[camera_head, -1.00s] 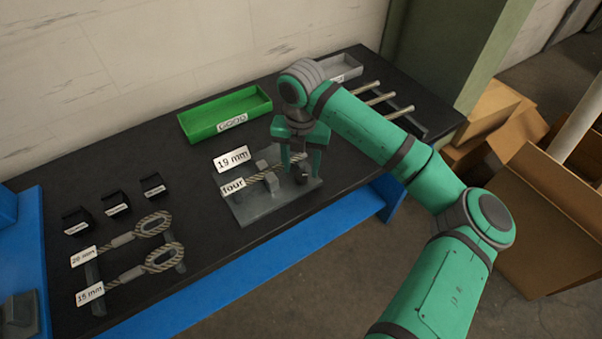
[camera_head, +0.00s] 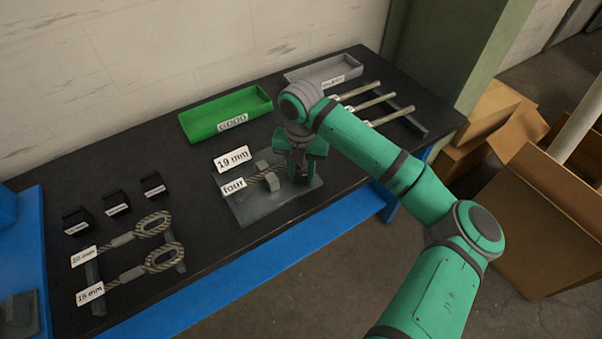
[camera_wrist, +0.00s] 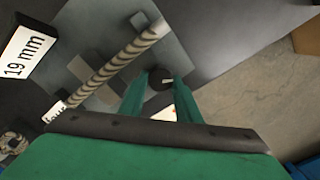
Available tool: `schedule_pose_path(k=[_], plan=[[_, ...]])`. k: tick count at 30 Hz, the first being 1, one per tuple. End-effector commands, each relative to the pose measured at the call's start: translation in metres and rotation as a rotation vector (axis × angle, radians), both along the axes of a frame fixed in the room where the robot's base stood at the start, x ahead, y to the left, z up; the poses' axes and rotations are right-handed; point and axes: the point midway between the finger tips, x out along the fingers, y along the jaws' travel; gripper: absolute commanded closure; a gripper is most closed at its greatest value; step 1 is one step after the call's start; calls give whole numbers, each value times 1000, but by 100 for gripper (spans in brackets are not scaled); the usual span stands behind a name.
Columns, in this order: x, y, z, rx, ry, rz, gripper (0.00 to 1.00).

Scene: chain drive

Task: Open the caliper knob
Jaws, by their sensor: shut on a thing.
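The caliper knob (camera_wrist: 160,77) is a dark round knob with a pale mark on top, beside the rope on the grey plate. My gripper (camera_wrist: 161,88) points down at it, and in the wrist view its two green fingers are shut on the knob from both sides. In the head view my gripper (camera_head: 300,177) is over the right part of the plate (camera_head: 262,213) and hides the knob. The rope (camera_wrist: 120,58) runs through grey blocks on the plate. A "four" label (camera_head: 233,186) and a "19 mm" label (camera_head: 232,158) are at its left end.
A green tray (camera_head: 190,127) and a grey tray (camera_head: 308,73) stand at the back. Rods (camera_head: 372,101) lie on a rack at the right. Looped ropes (camera_head: 163,256) and small black blocks (camera_head: 116,204) are at the left. Bare table lies between them and the plate.

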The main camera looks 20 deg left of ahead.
Motion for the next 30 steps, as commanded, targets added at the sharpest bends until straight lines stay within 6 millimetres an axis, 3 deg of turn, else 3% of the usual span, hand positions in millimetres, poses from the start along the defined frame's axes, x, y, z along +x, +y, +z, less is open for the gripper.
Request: schedule_pose_path(k=[11,30], plan=[[0,-1,1,-2,-1,123,92],[2,-2,1,-1,-1,707,92]])
